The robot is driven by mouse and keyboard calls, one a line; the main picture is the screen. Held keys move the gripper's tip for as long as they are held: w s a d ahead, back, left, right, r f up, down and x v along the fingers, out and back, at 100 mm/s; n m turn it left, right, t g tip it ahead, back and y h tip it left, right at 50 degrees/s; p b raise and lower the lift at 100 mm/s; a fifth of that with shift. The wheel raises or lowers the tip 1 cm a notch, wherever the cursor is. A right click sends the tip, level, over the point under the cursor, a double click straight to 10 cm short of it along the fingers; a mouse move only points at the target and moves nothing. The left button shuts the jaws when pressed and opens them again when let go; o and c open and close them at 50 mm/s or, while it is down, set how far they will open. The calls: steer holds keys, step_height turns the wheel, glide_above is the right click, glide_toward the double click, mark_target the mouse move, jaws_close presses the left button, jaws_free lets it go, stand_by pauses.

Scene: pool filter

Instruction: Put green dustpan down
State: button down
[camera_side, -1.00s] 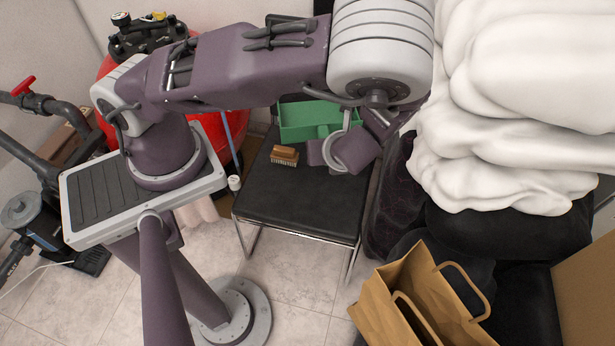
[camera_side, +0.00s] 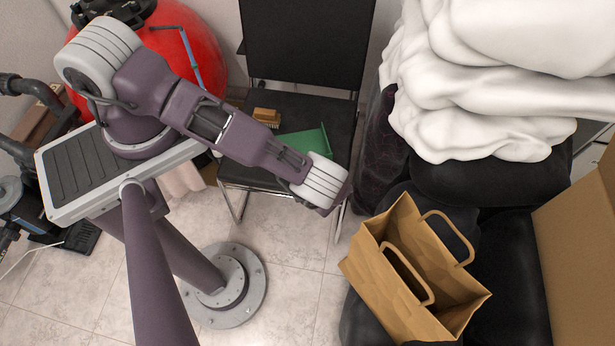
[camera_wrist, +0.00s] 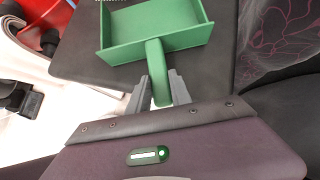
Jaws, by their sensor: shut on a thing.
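The green dustpan (camera_side: 309,143) is over the front right part of the black chair seat (camera_side: 300,106), partly hidden by my arm in the side view. In the wrist view its open tray (camera_wrist: 160,25) points away from me and its handle runs back between my fingers. My gripper (camera_wrist: 159,77) is shut on the handle. In the side view my wrist hides the gripper. I cannot tell whether the dustpan touches the seat.
A small wooden brush (camera_side: 266,116) lies on the seat, left of the dustpan. A paper bag (camera_side: 400,285) and a white bundle (camera_side: 480,90) are at the right. A red tank (camera_side: 180,45) stands behind my arm. The chair's backrest (camera_side: 307,45) rises behind the seat.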

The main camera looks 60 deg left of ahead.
steer(key=shift+f, duration=0.15)
steer(key=c, duration=1.2)
jaws_free()
steer(key=shift+o, duration=0.2)
steer(key=v, duration=1.2)
